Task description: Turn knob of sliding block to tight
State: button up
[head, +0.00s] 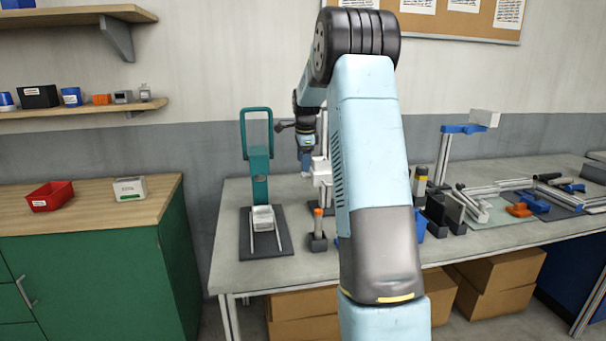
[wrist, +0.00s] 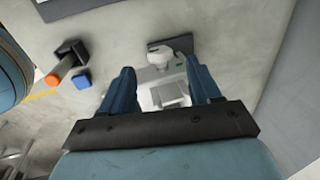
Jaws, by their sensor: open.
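In the wrist view, my gripper (wrist: 162,78) is open, with its two blue fingers apart. A pale grey-white block (wrist: 168,96) shows between and beyond the fingers. A rounded white part (wrist: 160,55), which may be the knob, sits just past the fingertips near a dark plate (wrist: 182,44). I cannot tell whether the fingers touch anything. In the head view, my gripper (head: 306,168) points down beside a white fixture (head: 321,172) on the workbench. My arm hides part of that fixture, and no knob can be made out there with certainty.
A teal-framed stand (head: 260,175) on a dark base is left of the fixture. An orange-topped post (head: 318,226) stands in front; it also shows in the wrist view (wrist: 57,77) beside a blue block (wrist: 82,80). Rails and tools crowd the bench's right side.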

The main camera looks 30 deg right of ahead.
aim_at(304, 176)
jog(key=shift+x, duration=2.75)
jog(key=c, duration=1)
jog(key=shift+c, duration=0.2)
